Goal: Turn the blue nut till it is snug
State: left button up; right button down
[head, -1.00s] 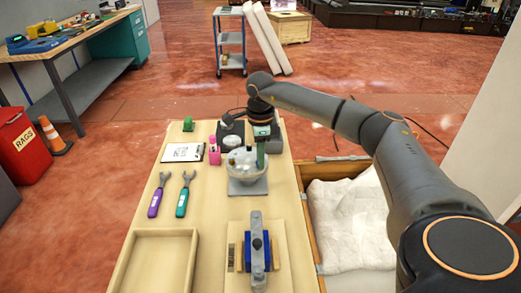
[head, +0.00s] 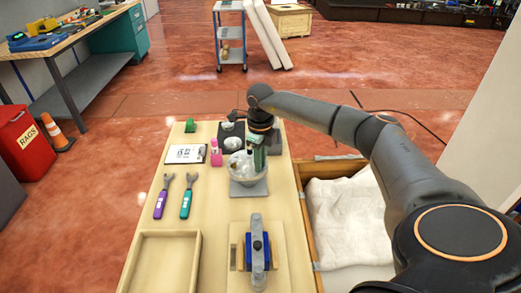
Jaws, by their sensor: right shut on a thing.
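My right gripper (head: 259,156) reaches down at the right rim of a clear bowl-like part (head: 238,176), which stands on a grey pad (head: 258,188). It is shut on a narrow green piece (head: 259,159) that points down at the bowl; its lower end is hard to make out. I cannot pick out a blue nut for certain; the gripper and the bowl's contents hide that spot. My left gripper is out of view.
Purple (head: 160,204) and teal (head: 186,204) wrenches lie left of the bowl. A clipboard (head: 185,153), a pink bottle (head: 216,155) and a dark tray (head: 228,129) are behind. An empty wooden tray (head: 165,235) is front left. A cloth-lined crate (head: 308,228) adjoins the table's right.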

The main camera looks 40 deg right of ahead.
dwell(0.4)
jog(key=c, duration=0.8)
grip_release()
jog(key=shift+r, duration=0.1)
notch_tip(320, 180, up, 12)
jog(key=shift+r, duration=0.2)
jog(key=shift+f, duration=0.1)
